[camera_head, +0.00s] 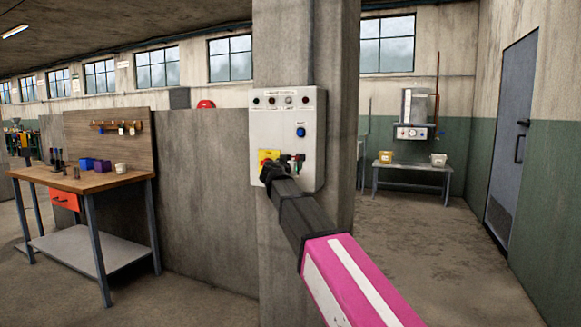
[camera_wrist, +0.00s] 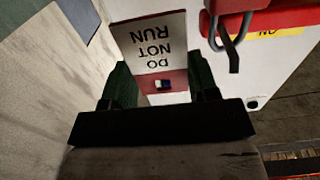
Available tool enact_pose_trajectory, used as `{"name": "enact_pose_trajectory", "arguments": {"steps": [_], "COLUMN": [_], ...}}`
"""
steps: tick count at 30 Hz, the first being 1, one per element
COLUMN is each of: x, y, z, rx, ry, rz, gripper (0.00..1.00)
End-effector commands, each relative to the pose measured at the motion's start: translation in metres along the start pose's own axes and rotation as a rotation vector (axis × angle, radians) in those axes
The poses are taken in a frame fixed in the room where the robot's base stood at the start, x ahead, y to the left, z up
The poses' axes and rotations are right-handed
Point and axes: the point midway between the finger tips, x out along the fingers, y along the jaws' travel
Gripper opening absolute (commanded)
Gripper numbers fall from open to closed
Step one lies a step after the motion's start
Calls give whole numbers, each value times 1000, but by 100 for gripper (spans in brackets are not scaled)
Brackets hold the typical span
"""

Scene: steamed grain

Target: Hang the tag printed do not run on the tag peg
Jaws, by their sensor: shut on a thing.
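The tag printed DO NOT RUN (camera_wrist: 150,45) shows upside down in the wrist view, a pale plate with a red end. A small dark and pale spot, perhaps its hole, is on the red end. My gripper (camera_wrist: 163,92) is shut on the tag, with a finger on each side of the red end. In the head view my gripper (camera_head: 272,170) is at the lower left front of the grey control box (camera_head: 285,120) and hides part of it. I cannot make out the tag peg clearly in either view.
A red padlock (camera_wrist: 236,8) with a metal shackle is close at the tag's right in the wrist view. A yellow plate (camera_head: 268,156) is on the box beside my gripper. A workbench (camera_head: 85,181) stands left; a low table (camera_head: 412,168) stands back right.

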Motion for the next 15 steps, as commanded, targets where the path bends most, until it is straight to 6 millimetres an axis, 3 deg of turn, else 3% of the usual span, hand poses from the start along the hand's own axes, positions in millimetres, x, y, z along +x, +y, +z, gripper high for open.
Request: {"name": "enact_pose_trajectory", "arguments": {"steps": [15], "x": [28], "y": [0], "z": [2], "rx": [0], "ry": [0], "rz": [1], "gripper": [32]}}
